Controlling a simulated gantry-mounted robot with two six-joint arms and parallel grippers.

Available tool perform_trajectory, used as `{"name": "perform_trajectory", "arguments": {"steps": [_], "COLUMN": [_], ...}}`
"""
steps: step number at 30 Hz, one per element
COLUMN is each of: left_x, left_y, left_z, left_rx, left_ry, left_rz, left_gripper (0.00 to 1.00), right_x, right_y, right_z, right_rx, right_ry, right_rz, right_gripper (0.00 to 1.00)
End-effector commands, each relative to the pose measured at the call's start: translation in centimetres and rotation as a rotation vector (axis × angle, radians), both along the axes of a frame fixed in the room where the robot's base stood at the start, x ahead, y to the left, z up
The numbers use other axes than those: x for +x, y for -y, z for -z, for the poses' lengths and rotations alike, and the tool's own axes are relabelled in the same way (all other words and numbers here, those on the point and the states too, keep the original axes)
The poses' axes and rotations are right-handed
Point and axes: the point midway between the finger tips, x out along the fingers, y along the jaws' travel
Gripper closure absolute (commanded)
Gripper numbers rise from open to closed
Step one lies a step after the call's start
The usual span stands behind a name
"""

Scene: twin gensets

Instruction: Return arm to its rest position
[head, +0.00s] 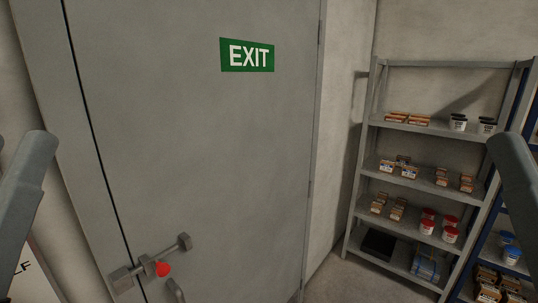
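Parts of my two arms show at the picture's edges in the head view, my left arm (27,190) at the left edge and my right arm (519,185) at the right edge. Neither gripper is visible. Both arm parts appear in the foreground, apart from each other, with the grey door between them in the background. What the grippers hold, if anything, is hidden.
A closed-looking grey door (200,160) with a green EXIT sign (247,56) fills the middle. A bar-like latch (150,263) with a red knob (163,269) and a handle (176,290) sit low on it. A grey shelf (440,64) with boxes and tubs stands right.

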Motion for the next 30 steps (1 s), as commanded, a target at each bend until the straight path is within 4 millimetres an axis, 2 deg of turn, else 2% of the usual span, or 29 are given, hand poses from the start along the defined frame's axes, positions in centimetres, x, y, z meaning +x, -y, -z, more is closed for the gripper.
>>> {"name": "perform_trajectory", "arguments": {"steps": [1, 3, 9, 12, 16, 30], "left_x": [0.0, 0.0, 0.1, 0.1, 0.1, 0.1], "left_y": [0.0, 0.0, 0.0, 0.0, 0.0, 0.0], "left_z": [-4.9, -8.5, -17.7, -20.5, -21.9, -21.6], "left_rx": [0.001, 0.000, 0.001, 0.001, 0.001, 0.001], "left_ry": [0.000, 0.000, -0.001, -0.002, -0.002, -0.002], "left_rz": [-0.001, -0.001, -0.003, -0.004, -0.004, -0.004], "left_gripper": [0.51, 0.51, 0.51, 0.51, 0.51, 0.51], "right_x": [0.0, 0.0, 0.0, 0.0, 0.0, 0.0], "right_y": [0.0, 0.0, 0.0, 0.0, 0.0, 0.0], "right_z": [-4.9, -8.5, -17.7, -20.6, -22.0, -21.6], "right_rx": [0.000, 0.000, 0.000, 0.000, 0.000, 0.000], "right_ry": [0.000, 0.000, 0.000, 0.000, 0.000, -0.001], "right_rz": [0.000, 0.000, 0.000, 0.000, 0.000, 0.000], "right_gripper": [0.50, 0.50, 0.50, 0.50, 0.50, 0.50]}}
